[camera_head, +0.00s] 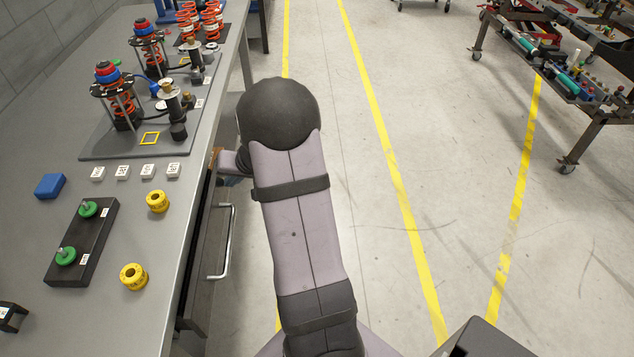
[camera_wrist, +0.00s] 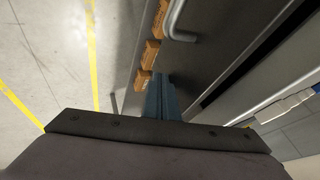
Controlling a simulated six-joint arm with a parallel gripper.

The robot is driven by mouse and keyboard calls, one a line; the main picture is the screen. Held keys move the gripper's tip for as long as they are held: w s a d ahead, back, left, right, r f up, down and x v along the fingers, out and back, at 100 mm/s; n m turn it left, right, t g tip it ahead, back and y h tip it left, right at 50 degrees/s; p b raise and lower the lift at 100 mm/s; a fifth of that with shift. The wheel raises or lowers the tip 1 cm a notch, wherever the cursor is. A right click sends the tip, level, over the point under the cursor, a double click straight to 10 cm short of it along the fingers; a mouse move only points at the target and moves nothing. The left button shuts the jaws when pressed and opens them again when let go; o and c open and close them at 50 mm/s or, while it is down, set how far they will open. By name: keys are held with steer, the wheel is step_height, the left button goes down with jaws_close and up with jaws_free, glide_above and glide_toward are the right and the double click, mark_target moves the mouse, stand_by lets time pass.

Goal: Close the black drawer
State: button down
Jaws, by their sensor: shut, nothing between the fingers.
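The black drawer (camera_head: 207,255) is under the edge of the grey workbench, with a silver bar handle (camera_head: 227,240) on its front. Its front stands out from the bench, so it looks partly open. In the wrist view the dark drawer front (camera_wrist: 215,55) shows with its handle (camera_wrist: 176,22) at the top and brown wooden joints (camera_wrist: 151,52) along one edge. My gripper (camera_wrist: 162,82) is shut and empty, its blue-grey fingers close to the drawer's edge by the wooden joints. I cannot tell whether they touch. In the head view my arm mostly hides the gripper.
The workbench (camera_head: 150,210) carries spring assemblies on a grey plate (camera_head: 110,145), a black block with green knobs (camera_head: 85,240), yellow rings (camera_head: 134,276) and a blue block (camera_head: 50,186). Floor right of the bench is clear; a wheeled rack (camera_head: 590,115) stands farther right.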

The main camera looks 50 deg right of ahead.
mark_target(216, 180)
steer(key=w+a, duration=0.3)
steer(key=shift+w+a+r, duration=0.1)
steer(key=shift+w+a, duration=0.05)
steer(key=shift+w+r, duration=0.1)
stand_by(0.4)
steer(key=shift+s+d+b, duration=0.2)
steer(key=shift+d+b, duration=0.05)
steer(key=shift+b, duration=0.3)
steer(key=s+d+r+b, duration=0.1)
steer(key=s+d+r, duration=0.2)
steer(key=s+r, duration=0.4)
steer(key=shift+s+d+r, duration=0.2)
steer(key=shift+s+r, duration=0.15)
steer(key=shift+s, duration=0.6)
steer(key=shift+m, duration=0.3)
